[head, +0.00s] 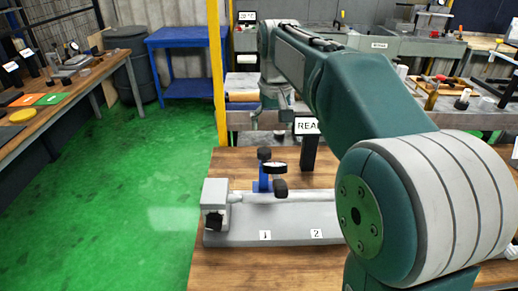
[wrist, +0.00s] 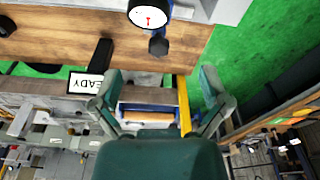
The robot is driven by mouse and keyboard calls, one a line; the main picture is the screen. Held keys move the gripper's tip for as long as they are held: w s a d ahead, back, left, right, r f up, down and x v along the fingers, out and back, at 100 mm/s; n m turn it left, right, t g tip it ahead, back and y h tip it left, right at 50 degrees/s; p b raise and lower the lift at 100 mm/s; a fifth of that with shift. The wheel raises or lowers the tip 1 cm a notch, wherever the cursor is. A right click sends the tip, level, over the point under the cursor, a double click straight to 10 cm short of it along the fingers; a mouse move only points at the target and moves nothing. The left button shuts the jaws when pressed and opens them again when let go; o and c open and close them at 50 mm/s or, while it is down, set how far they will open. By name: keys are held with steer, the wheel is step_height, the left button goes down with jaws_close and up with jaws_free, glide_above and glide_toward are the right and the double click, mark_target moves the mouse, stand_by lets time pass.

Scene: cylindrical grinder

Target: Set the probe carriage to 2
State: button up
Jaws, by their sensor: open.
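The probe carriage (head: 262,186) is a blue block with a round dial gauge (head: 275,168) and dark knobs. It sits on the rail of a grey fixture (head: 222,238), above the label 1 (head: 265,235). The label 2 (head: 316,233) is to its right. My arm hides the fixture's right part. In the upside-down wrist view, the dial (wrist: 148,14) and a dark knob (wrist: 158,46) show at the top edge. My gripper (wrist: 158,92) is open and empty, its fingers spread wide, apart from the carriage.
A READY sign (head: 306,126) on a dark post stands behind the fixture on the wooden table (head: 235,268). A yellow post (head: 216,70) rises beyond the table's left corner. Green floor (head: 130,200) lies open to the left. A workbench (head: 75,83) stands at far left.

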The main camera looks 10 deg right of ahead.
steer(key=g, duration=0.1)
glide_above(265, 150)
step_height(265, 150, down, 4)
steer(key=shift+a+f+g, duration=0.3)
steer(key=shift+a+f, duration=0.05)
steer(key=shift+f, duration=0.1)
steer(key=f, duration=0.9)
steer(key=shift+d+f, duration=0.15)
steer(key=shift+d, duration=0.1)
steer(key=shift+a+f, duration=0.15)
steer(key=shift+f, duration=0.2)
steer(key=shift+s+d, duration=0.1)
steer(key=shift+d, duration=0.1)
jaws_close()
